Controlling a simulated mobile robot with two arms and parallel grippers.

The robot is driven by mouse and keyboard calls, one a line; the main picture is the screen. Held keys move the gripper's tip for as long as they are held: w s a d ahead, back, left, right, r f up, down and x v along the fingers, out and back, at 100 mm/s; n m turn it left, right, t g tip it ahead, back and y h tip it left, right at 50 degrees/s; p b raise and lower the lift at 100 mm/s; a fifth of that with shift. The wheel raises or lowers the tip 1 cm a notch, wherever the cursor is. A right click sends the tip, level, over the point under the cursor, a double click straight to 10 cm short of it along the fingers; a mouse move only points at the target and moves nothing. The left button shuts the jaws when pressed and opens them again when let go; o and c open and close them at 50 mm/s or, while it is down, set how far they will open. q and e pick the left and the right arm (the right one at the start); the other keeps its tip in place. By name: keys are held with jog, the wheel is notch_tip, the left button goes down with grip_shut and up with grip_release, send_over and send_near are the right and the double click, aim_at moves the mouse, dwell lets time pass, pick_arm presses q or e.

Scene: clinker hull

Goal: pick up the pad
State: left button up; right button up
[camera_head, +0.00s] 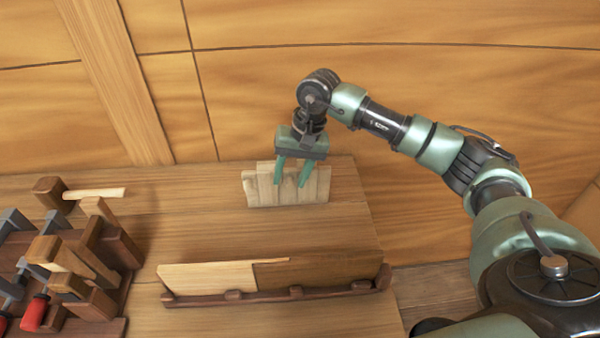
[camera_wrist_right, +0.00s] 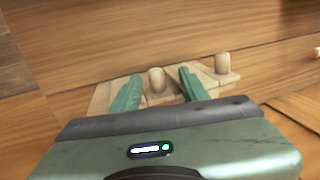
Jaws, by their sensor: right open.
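My right gripper (camera_head: 290,178) is open, pointing down over a pale wooden slatted piece (camera_head: 257,190) at the back of the bench. In the right wrist view, a small pale upright block (camera_wrist_right: 156,80) stands between the two green fingers (camera_wrist_right: 160,84), with a gap visible on each side. A second similar block (camera_wrist_right: 222,63) stands to its right, outside the fingers. I cannot tell for certain which piece is the pad; the block between the fingers may be it. The fingers hide part of the slatted piece. My left gripper is not in view.
A long dark rack (camera_head: 270,295) holding a pale and a brown board lies at the bench front. Wooden clamps (camera_head: 85,265) with red handles crowd the left side. The planked hull wall (camera_head: 400,80) rises behind. The bench middle (camera_head: 210,225) is clear.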

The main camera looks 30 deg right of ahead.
jog(key=f, duration=0.1)
jog(key=f+p, duration=0.2)
jog(key=shift+s+a+f, duration=0.1)
jog(key=shift+s+a, duration=0.1)
jog(key=shift+a, duration=0.1)
jog(key=shift+p+x, duration=0.35)
jog(key=shift+x, duration=0.9)
jog(key=shift+w+d, duration=0.1)
jog(key=c, duration=0.9)
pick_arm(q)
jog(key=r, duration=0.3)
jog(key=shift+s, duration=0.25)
pick_arm(e)
grip_shut()
